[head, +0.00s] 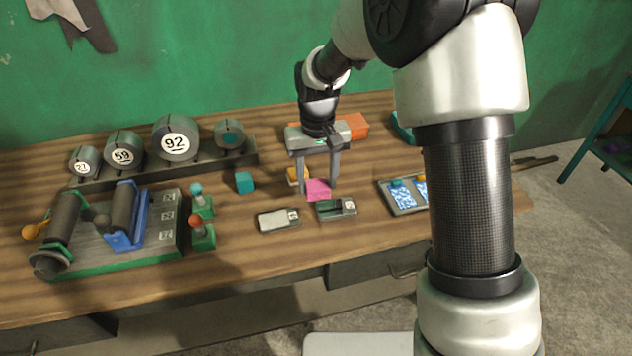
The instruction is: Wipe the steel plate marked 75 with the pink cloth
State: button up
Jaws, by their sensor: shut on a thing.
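My gripper (318,188) points down over the middle of the wooden bench and is shut on the pink cloth (318,191). The cloth shows as a small pink block between the fingertips. It is just behind a dark green plate-like piece (336,209) with a small label; I cannot tell whether it touches the bench. A light grey steel plate (277,221) lies flat to the front left of the gripper, with a small label at its right end. Both labels are too small to read, so I cannot tell which is marked 75.
A yellow block (292,177) stands behind the cloth and a teal cube (245,182) left of it. A tray (408,210) with blue patterned cells lies right. Numbered rollers (176,140) line the back left; a roller fixture (155,235) fills the front left.

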jog(key=shift+r+p, duration=0.45)
jog(key=shift+r, duration=0.45)
jog(key=shift+w, duration=0.1)
